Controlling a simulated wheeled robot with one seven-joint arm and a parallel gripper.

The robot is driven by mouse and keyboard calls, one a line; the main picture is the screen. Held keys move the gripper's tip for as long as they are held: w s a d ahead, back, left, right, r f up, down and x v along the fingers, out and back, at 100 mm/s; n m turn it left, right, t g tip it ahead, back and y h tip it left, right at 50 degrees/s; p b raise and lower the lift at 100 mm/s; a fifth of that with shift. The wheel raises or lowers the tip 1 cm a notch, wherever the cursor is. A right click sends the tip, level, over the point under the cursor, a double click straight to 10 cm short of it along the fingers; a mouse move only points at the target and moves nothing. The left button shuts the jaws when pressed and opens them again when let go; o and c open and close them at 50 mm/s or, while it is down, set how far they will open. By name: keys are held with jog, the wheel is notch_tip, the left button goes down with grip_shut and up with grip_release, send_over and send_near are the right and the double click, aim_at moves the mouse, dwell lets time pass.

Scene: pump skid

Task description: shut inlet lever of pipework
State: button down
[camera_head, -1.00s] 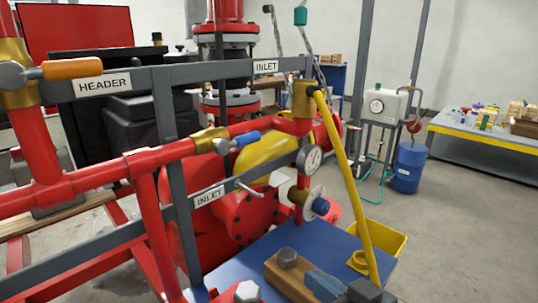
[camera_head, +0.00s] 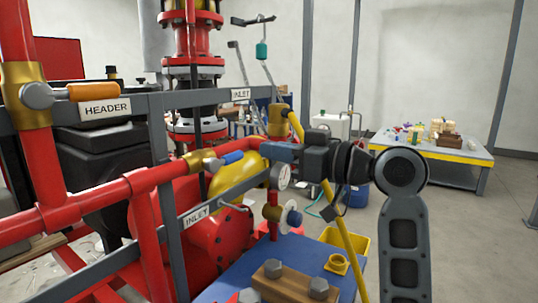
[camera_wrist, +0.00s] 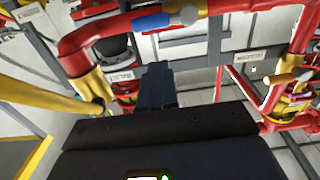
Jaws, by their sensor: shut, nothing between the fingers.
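The pipework is red pipe with brass valves and INLET plates, an upper one (camera_head: 240,95) and a lower one (camera_head: 196,216). Below the upper plate, a brass valve (camera_head: 278,117) carries a long yellow lever (camera_head: 340,232) slanting down to the right; it also shows in the wrist view (camera_wrist: 45,96). A blue-handled lever (camera_head: 232,158) lies along the horizontal pipe, also in the wrist view (camera_wrist: 152,22). My gripper (camera_head: 270,151) is shut and empty just below the brass valve, in front of the pipe. Its fingers (camera_wrist: 157,78) hide some pipe; contact cannot be told.
An orange-handled lever (camera_head: 92,91) is beside the HEADER plate (camera_head: 105,109). Grey frame bars (camera_head: 170,215) cross before the pipes. A blue bench top (camera_head: 235,287) bears a bolted wooden block (camera_head: 285,283). Open floor is at right.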

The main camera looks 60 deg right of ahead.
aim_at(237, 157)
jog(key=shift+w+a, duration=0.15)
jog(key=shift+w, duration=4.85)
jog(key=shift+d+f+b, duration=0.3)
jog(key=shift+f+b, duration=0.45)
jog(key=shift+f, duration=0.05)
jog(key=shift+d+f+b, duration=0.25)
jog(key=shift+f+b, duration=0.5)
jog(key=shift+f, duration=0.05)
jog(key=shift+f+b, duration=0.65)
jog(key=shift+f, duration=0.1)
jog(key=shift+a+f+b, duration=1.35)
jog(key=shift+a+f, duration=0.6)
jog(key=shift+f, duration=0.35)
jog(key=s+d, duration=0.1)
jog(key=s, duration=0.8)
jog(key=shift+d+r, duration=0.15)
jog(key=shift+d, duration=0.2)
